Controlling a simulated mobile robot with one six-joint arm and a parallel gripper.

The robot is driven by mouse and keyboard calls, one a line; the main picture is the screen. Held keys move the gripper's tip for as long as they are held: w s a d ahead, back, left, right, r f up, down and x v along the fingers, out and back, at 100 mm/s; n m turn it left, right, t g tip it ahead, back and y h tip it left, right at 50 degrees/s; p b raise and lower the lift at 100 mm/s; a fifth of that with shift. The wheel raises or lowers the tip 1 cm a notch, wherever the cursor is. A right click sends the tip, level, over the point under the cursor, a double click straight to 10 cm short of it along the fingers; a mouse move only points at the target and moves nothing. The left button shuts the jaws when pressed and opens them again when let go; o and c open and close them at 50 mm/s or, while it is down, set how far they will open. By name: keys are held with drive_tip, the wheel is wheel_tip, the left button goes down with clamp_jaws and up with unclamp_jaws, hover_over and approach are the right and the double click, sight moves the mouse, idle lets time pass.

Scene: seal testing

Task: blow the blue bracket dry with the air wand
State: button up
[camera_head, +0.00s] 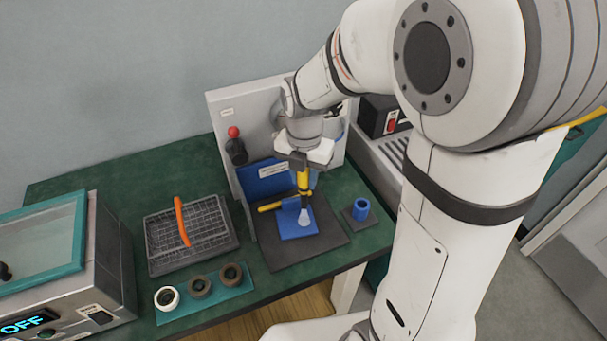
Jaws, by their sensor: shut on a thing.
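My gripper (301,166) is shut on the air wand (303,183), which has a yellow body and a dark lower end. The wand points down over the blue bracket (292,228). The bracket sits on a dark mat on the green bench, in front of an upright grey panel. A pale spot shows at the wand's lower end, over the bracket; I cannot tell whether it is air or a wet patch. I cannot tell whether the wand touches the bracket. The gripper's fingers are small and partly hidden.
A yellow handle (269,207) lies left of the bracket. A blue cup (361,209) on a dark base stands at right. A grey mesh basket (158,240) with an orange handle, a teal mat (216,301) with three rings, and a machine (100,268) reading OFF stand left.

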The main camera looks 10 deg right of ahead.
drive_tip(key=shift+r, duration=0.15)
wheel_tip(320, 180, up, 5)
drive_tip(key=p, duration=0.4)
idle(0.4)
